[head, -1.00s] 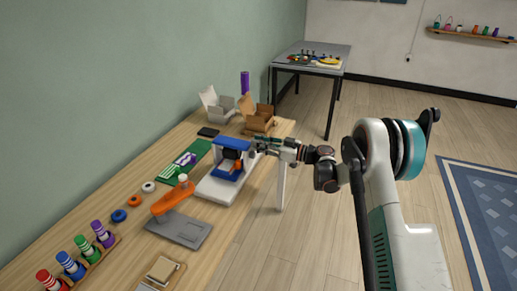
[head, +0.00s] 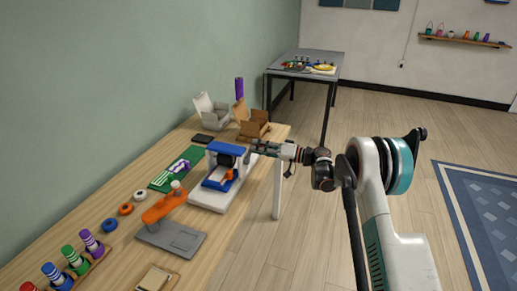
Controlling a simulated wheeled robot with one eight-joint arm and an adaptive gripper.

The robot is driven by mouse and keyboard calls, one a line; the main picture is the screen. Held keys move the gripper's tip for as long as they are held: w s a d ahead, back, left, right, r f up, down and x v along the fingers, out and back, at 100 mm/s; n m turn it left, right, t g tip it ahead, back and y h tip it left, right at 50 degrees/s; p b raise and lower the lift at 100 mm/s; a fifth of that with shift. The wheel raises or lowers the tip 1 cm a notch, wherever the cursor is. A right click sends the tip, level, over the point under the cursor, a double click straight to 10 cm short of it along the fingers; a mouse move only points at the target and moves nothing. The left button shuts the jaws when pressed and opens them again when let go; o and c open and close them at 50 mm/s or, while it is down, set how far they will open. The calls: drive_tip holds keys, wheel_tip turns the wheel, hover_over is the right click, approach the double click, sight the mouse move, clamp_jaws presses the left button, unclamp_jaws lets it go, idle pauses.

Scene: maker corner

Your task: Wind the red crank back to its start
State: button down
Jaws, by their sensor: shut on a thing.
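A small press-like device with a blue frame (head: 226,149), a dark part inside it and a blue bed (head: 220,185) stands on a white base (head: 207,200) on the workbench. A small orange-red piece (head: 229,174) shows at its front right. My gripper (head: 250,149) reaches in from the right, level, at the upper right side of the frame. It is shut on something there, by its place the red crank. The crank is too small and too hidden by the fingers to make out, so its angle cannot be told.
Left of the device are a green mat (head: 170,177), an orange lever tool on a grey plate (head: 180,238) and several rings. Open boxes (head: 254,128) and a purple cylinder (head: 239,88) stand behind.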

drive_tip(key=shift+w+d+f+m, duration=0.15)
drive_tip(key=shift+w+f+m, duration=0.1)
drive_tip(key=shift+f+m, duration=0.4)
drive_tip(key=shift+r+m, duration=0.15)
drive_tip(key=shift+m, duration=0.1)
drive_tip(key=c, duration=1.4)
unclamp_jaws()
drive_tip(key=v, duration=1.2)
